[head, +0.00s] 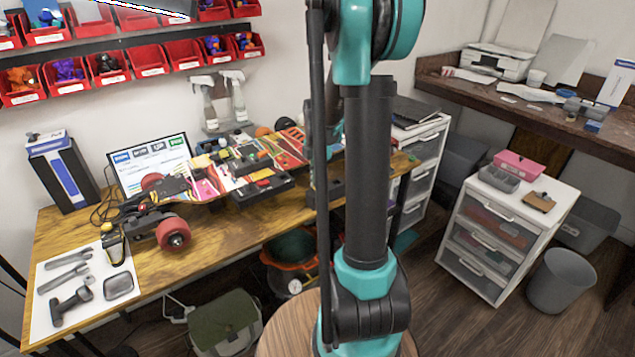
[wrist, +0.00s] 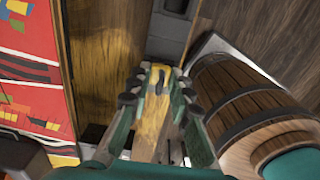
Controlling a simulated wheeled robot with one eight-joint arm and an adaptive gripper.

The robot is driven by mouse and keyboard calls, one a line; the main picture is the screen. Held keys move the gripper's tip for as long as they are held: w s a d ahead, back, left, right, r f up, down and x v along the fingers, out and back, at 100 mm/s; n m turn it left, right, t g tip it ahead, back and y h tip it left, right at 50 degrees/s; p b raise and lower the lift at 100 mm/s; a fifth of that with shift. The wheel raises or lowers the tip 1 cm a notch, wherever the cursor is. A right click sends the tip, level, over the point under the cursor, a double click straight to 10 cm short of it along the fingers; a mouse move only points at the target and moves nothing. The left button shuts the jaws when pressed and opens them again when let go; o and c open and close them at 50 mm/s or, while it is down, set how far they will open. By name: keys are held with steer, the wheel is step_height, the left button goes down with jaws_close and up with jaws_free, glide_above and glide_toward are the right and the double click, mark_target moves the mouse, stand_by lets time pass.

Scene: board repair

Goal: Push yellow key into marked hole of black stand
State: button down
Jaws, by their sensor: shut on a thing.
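My gripper (wrist: 158,88) shows in the wrist view, its teal fingers closing from both sides on the yellow key (wrist: 154,76). A dark mark shows on the key's upper end. A dark grey block (wrist: 164,48), which looks like the black stand, lies just beyond the key at the top of the wrist view, with a darker recess near the picture's top edge. I cannot make out the marked hole, or whether key and block touch. In the head view my arm hides the gripper and the key.
A white drawer cabinet (head: 478,262) stands at the right. A colourful red panel (wrist: 30,80) lies left in the wrist view.

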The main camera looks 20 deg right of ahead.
steer(key=shift+f, duration=0.1)
steer(key=c, duration=1)
jaws_free()
steer(key=shift+r, duration=0.65)
steer(key=shift+r, duration=0.35)
steer(key=shift+r, duration=0.55)
steer(key=shift+r, duration=3)
